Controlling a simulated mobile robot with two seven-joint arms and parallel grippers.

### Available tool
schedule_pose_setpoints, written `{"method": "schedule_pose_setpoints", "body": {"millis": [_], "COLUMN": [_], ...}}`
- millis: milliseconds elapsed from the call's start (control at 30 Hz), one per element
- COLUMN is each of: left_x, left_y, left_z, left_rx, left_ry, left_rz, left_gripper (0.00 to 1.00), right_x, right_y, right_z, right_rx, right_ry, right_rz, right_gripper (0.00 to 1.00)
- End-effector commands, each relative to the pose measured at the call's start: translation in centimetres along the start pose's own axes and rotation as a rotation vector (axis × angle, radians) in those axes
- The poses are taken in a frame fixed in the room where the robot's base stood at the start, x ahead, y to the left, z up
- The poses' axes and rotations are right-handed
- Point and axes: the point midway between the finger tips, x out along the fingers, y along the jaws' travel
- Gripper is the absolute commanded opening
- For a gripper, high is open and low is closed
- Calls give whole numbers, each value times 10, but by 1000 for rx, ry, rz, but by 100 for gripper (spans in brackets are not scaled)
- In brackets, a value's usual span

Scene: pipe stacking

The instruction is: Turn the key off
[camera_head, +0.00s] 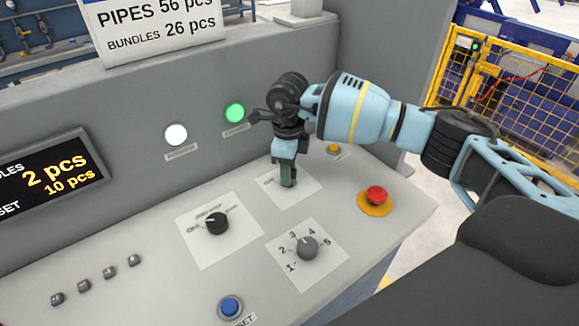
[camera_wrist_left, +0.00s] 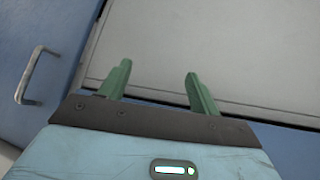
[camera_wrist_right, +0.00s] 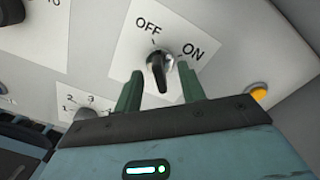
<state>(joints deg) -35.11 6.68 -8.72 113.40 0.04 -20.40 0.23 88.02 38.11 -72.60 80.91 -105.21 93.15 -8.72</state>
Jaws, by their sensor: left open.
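The key switch (camera_wrist_right: 160,66) is a dark, shiny knob on a white plate (camera_wrist_right: 125,45) marked OFF and ON in the right wrist view. Its handle stands roughly upright in that view; which label it points to is hard to tell. My right gripper (camera_wrist_right: 160,72) is open, with one green finger on each side of the knob and visible gaps between. In the head view, my right gripper (camera_head: 287,180) points down at the plate (camera_head: 303,190) and hides the knob. My left gripper (camera_wrist_left: 155,75) is open and empty in the left wrist view, facing a grey panel.
Nearby on the console are a black selector (camera_head: 216,224), a numbered grey dial (camera_head: 307,247), a red emergency button (camera_head: 376,196), a yellow button (camera_head: 333,149) and a blue button (camera_head: 230,306). A green lamp (camera_head: 235,112) is lit beside a white lamp (camera_head: 175,134).

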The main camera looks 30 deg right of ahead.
Motion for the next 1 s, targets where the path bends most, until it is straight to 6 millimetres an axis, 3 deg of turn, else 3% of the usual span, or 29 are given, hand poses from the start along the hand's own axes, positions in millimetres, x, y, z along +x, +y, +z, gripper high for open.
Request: {"method": "schedule_pose_setpoints", "body": {"millis": [33,567,1000], "left_x": [-1,-7,-7], "left_y": [0,-3,-3], "left_z": [-7,-38,-38], "left_rx": [2,11,10], "left_ry": [12,68,68], "left_rz": [-1,-7,-7], "left_gripper": [63,63,63], "right_x": [-10,-53,-53], "right_y": [0,0,0], "right_z": [0,1,0], "right_rx": [0,-1,-1], "right_ry": [-4,-3,0], "right_rz": [-4,-3,0], "right_gripper": [40,40,40]}}
